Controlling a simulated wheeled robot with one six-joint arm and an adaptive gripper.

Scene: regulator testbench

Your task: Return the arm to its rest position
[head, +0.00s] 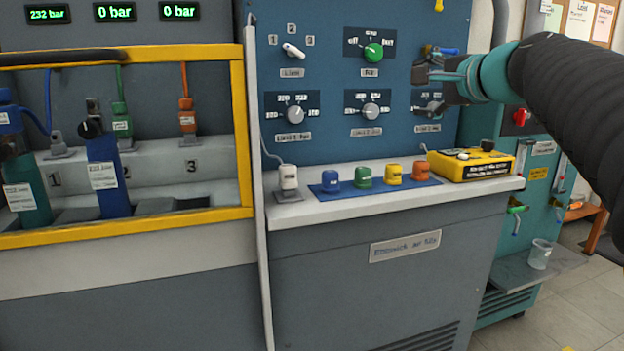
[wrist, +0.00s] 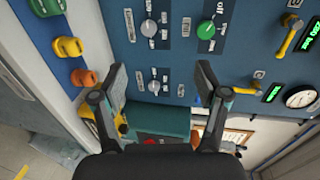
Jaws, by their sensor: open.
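My gripper (head: 428,72) is at the upper right of the head view, in front of the blue control panel (head: 330,70). It partly covers the panel's right-hand knobs. In the wrist view my gripper (wrist: 160,86) has its two fingers spread apart with nothing between them. The panel's green knob (head: 373,52) is left of the gripper in the head view, and it shows in the wrist view too (wrist: 206,30). I cannot tell the exact gap between the fingers and the panel. My dark arm reaches in from the right edge.
Blue, green, yellow and orange caps (head: 421,171) stand on a blue mat on the ledge (head: 300,212), beside a yellow device (head: 470,164). A yellow-framed bay (head: 245,140) with cylinders is at left. A clear cup (head: 540,254) stands on a low shelf at right.

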